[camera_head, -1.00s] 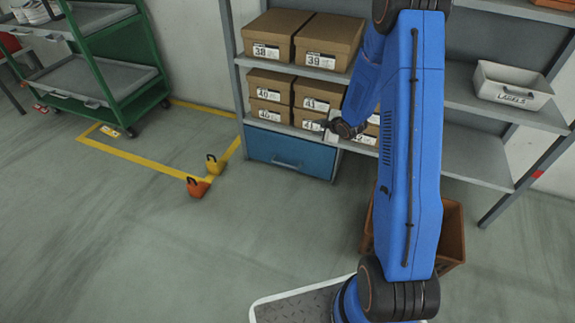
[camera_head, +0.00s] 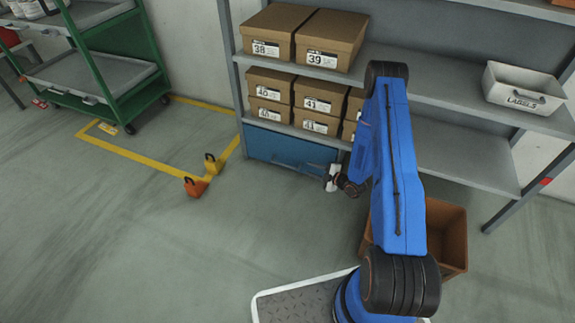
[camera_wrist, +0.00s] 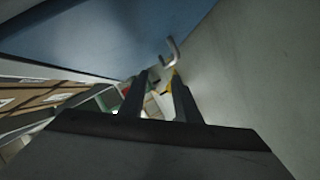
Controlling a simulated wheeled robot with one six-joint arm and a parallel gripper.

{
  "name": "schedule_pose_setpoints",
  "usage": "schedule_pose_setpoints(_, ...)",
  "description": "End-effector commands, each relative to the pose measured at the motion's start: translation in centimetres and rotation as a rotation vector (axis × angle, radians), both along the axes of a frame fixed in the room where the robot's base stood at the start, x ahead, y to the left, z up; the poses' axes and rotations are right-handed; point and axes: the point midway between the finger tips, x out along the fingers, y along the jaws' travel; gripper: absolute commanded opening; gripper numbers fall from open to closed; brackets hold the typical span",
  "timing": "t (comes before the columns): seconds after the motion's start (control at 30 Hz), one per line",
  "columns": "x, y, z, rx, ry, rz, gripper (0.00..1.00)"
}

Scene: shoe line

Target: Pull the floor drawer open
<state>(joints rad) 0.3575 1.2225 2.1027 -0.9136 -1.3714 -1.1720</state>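The blue floor drawer (camera_head: 268,146) sits at the bottom of the shelf rack, under the shoe boxes, and looks shut. In the wrist view its blue face (camera_wrist: 100,30) fills the upper left, with a pale bar handle (camera_wrist: 171,52) standing out from it. My gripper (camera_head: 330,178) is low at the drawer's right end in the head view. In the wrist view my gripper (camera_wrist: 160,84) is open, with two dark fingers apart and nothing between them. The handle lies just beyond the fingertips, and I see no contact. In the head view the handle is hard to make out.
Shoe boxes (camera_head: 270,84) fill the shelves above the drawer. A brown crate (camera_head: 446,232) stands right of my arm. Orange (camera_head: 195,187) and yellow (camera_head: 213,164) padlock-shaped objects lie left of the drawer, near a green cart (camera_head: 120,68). The floor in front is clear.

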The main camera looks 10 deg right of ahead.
Motion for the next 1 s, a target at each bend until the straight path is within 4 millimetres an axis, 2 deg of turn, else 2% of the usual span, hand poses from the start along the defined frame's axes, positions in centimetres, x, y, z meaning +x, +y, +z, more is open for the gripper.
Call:
schedule_pose_setpoints(0.03,-0.8,0.2,-1.2,0.015,-0.010,0.005,0.29)
schedule_pose_setpoints(0.13,-1.9,0.6,-2.5,0.037,-0.038,0.016,0.29)
schedule_pose_setpoints(0.3,-2.8,0.9,-3.5,0.057,-0.066,0.022,0.29)
schedule_pose_setpoints(0.43,-2.6,1.4,-3.8,0.060,-0.073,0.025,0.29)
schedule_pose_setpoints(0.57,-1.4,2.3,-4.1,0.060,-0.072,0.026,0.29)
schedule_pose_setpoints(1.0,4.8,6.7,-5.7,0.059,-0.072,0.026,0.29)
